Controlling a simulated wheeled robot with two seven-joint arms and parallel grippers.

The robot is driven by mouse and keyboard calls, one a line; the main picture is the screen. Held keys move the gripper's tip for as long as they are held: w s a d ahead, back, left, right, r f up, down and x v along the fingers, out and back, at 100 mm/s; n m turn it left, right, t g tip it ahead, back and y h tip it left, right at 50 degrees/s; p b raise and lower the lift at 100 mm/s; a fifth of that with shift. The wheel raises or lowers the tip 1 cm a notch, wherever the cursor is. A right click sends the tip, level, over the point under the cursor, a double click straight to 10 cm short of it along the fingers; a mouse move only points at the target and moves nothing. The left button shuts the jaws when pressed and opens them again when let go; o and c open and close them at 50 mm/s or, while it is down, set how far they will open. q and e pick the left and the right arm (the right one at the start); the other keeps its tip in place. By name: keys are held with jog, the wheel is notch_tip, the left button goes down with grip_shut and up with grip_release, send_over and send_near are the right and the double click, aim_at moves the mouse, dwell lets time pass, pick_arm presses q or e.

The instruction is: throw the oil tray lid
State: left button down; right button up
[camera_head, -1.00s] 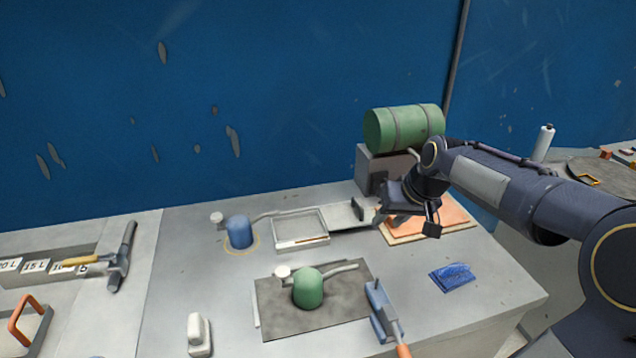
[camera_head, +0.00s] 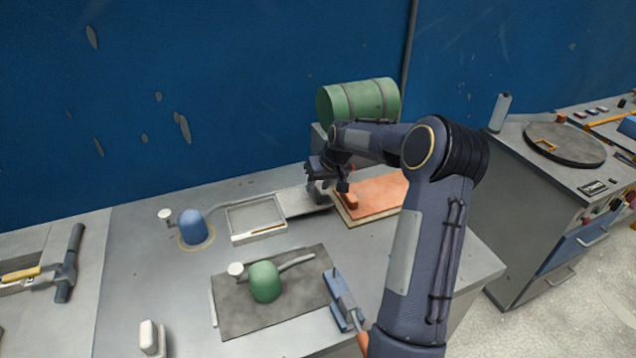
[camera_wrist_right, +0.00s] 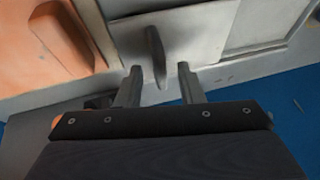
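The oil tray (camera_head: 236,239) is a shallow pale rectangular tray at the back of the bench, with a thin stick along its front. Its flat grey lid (camera_head: 298,202) lies just right of it, leaving the tray uncovered. In the right wrist view the lid (camera_wrist_right: 200,35) carries a dark upright handle (camera_wrist_right: 155,50). My right gripper (camera_head: 322,192) is at the lid's right end. The wrist view shows its fingers (camera_wrist_right: 159,80) open, one each side of the handle, with gaps between. My left gripper is out of view.
An orange board (camera_head: 382,193) with a small orange block (camera_head: 350,201) lies right of the lid.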

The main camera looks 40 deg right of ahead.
jog(key=shift+f, duration=0.1)
grip_shut()
dwell(0.3)
jog(key=shift+w+a, duration=0.1)
jog(key=shift+a, duration=0.15)
jog(key=w+a, duration=0.1)
jog(key=a, duration=0.3)
jog(key=w+a+b, duration=0.1)
jog(key=w+a, duration=0.1)
jog(key=a, duration=0.3)
jog(key=w+a+b, duration=0.1)
jog(key=a, duration=0.4)
jog(key=shift+w+a, duration=0.1)
jog(key=shift+w, duration=0.15)
grip_release()
jog(key=shift+a, duration=0.15)
